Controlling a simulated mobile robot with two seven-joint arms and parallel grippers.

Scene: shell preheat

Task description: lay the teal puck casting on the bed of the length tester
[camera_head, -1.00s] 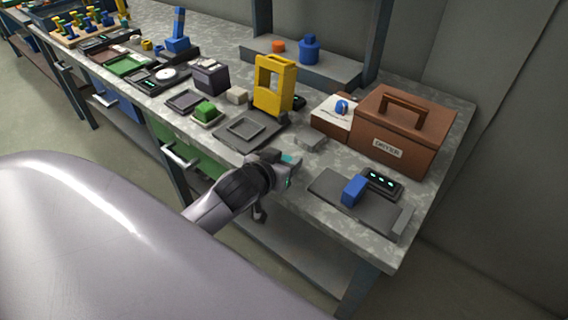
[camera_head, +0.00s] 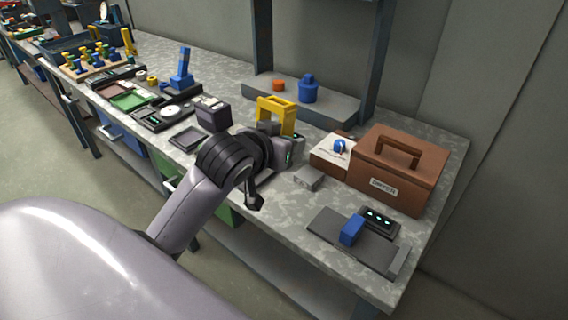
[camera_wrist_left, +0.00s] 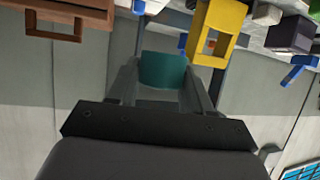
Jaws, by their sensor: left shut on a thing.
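My left gripper (camera_head: 284,146) is over the bench, in front of the yellow frame. In the left wrist view it (camera_wrist_left: 162,88) is shut on the teal puck casting (camera_wrist_left: 163,70), which sits between the two fingers. What looks like the length tester is at the front right of the bench: a flat grey bed (camera_head: 373,254) with a blue block (camera_head: 352,230), a raised end stop (camera_head: 399,262) and a dark display (camera_head: 379,220) behind. The casting is apart from that bed, to its left. My right gripper is out of view.
A brown case (camera_head: 400,172) stands behind the bed, beside a box with a white top (camera_head: 333,152). A small grey block (camera_head: 308,178) lies between gripper and bed. The yellow frame (camera_head: 275,112) stands just behind the gripper. The bench is clear between block and bed.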

